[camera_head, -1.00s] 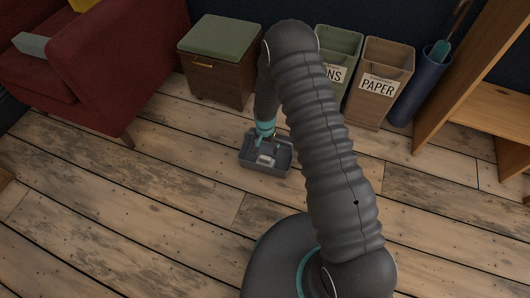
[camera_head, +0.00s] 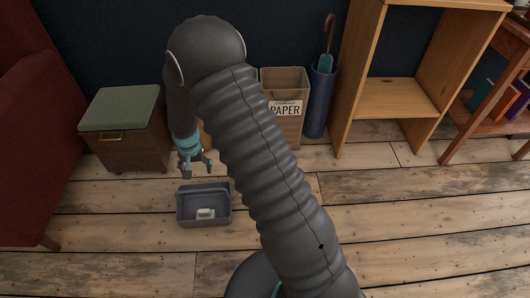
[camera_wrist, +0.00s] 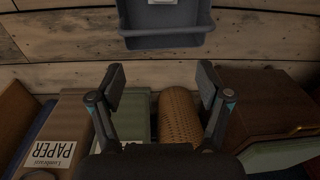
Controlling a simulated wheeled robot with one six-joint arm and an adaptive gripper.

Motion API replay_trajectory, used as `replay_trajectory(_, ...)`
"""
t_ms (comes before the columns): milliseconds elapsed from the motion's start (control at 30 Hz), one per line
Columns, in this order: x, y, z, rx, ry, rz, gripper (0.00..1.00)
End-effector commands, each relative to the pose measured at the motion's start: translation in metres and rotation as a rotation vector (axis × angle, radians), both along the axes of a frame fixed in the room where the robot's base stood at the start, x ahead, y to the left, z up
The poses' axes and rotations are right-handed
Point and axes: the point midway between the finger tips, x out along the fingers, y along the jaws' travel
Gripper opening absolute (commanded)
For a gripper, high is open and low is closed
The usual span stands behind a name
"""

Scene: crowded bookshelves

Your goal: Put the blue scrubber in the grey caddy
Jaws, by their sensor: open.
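In the wrist view the caddy (camera_wrist: 165,41) is at the top edge, partly cut off. My gripper (camera_head: 195,169) hangs just behind and above the caddy's back rim in the head view. In the wrist view my gripper (camera_wrist: 161,84) has its two fingers wide apart with nothing between them. I cannot make out a blue scrubber in either view.
A green-topped wooden box (camera_head: 124,126), a bin marked PAPER (camera_head: 285,92) and a blue umbrella stand (camera_head: 318,100) line the wall. A woven basket (camera_wrist: 180,115) shows beyond my fingers. A wooden shelf (camera_head: 395,98) is at right. The floor right of the caddy is clear.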

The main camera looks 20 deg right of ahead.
Motion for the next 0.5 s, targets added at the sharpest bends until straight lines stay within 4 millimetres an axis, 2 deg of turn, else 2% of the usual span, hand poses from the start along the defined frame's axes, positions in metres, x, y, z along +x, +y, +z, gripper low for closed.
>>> replay_trajectory(33,-0.001,-0.007,0.027,0.004,-0.021,0.006,0.77)
replay_trajectory(200,-0.016,-0.028,0.098,0.007,-0.073,0.043,0.77)
replay_trajectory(367,-0.039,-0.048,0.158,0.006,-0.122,0.076,0.77)
replay_trajectory(500,-0.066,-0.066,0.204,0.0,-0.165,0.105,0.77)
